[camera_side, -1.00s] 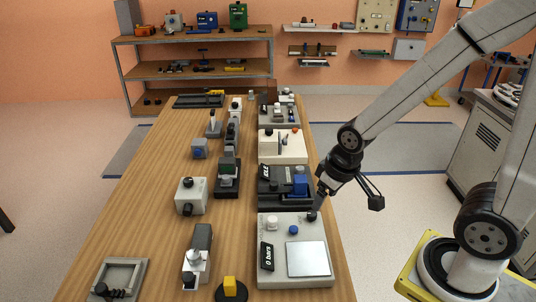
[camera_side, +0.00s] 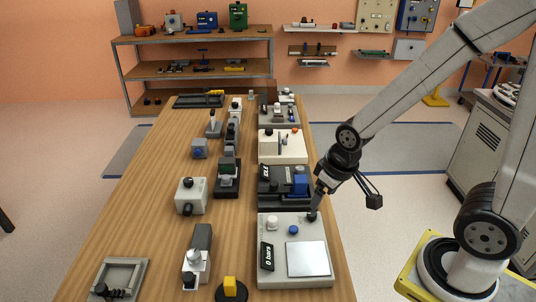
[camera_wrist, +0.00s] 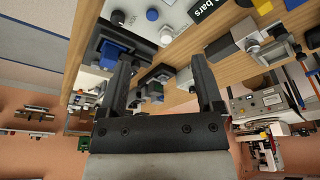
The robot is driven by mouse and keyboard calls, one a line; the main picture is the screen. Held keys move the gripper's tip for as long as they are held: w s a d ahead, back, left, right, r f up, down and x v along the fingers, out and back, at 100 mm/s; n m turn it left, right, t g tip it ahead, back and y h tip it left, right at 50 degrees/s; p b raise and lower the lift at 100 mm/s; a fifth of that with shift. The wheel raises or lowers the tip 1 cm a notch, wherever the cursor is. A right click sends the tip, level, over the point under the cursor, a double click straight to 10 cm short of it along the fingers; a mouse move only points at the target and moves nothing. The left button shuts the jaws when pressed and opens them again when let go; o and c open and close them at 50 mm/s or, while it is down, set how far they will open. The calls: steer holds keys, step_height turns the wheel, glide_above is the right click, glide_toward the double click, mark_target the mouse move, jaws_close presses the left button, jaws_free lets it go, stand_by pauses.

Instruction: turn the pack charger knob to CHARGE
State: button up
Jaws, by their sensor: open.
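A pale box (camera_side: 266,279) with a "0 bars" display stands at the near right of the bench. A black knob (camera_side: 311,215) sits at its far right corner; it also shows in the wrist view (camera_wrist: 117,18). A white knob (camera_side: 272,223) and a blue button (camera_side: 293,229) are on the same box. I cannot read a CHARGE mark or tell which way the black knob points. My gripper (camera_side: 315,207) is at the black knob in the side view. In the wrist view my gripper (camera_wrist: 160,60) is open, nothing between its fingers, the knob beyond the left finger.
A dark unit with a blue block (camera_side: 300,185) stands just behind the pale box, close to my gripper. A cream unit (camera_side: 283,147) is farther back. A white box with a black knob (camera_side: 191,196) stands left. The bench middle between the rows is bare wood.

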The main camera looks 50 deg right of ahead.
steer(key=w+d+f+m, duration=0.1)
steer(key=w+d+f, duration=0.1)
steer(key=w+d, duration=0.3)
steer(key=w+d+f+m, duration=0.1)
steer(key=w+d+f, duration=0.2)
steer(key=w+d, duration=0.3)
steer(key=w+d+f+m+t+h, duration=0.1)
steer(key=w+d+f, duration=0.2)
steer(key=w, duration=0.6)
steer(key=shift+d+f, duration=0.15)
steer(key=shift+d, duration=1.25)
steer(key=m, duration=0.1)
glide_toward(300, 167)
steer(key=f, duration=0.1)
steer(key=shift+a+f+t+h, duration=0.25)
steer(key=shift+t+h, duration=0.05)
steer(key=shift+h, duration=0.1)
steer(key=shift+f, duration=0.15)
steer(key=shift+x, duration=3.75)
steer(key=shift+c, duration=0.2)
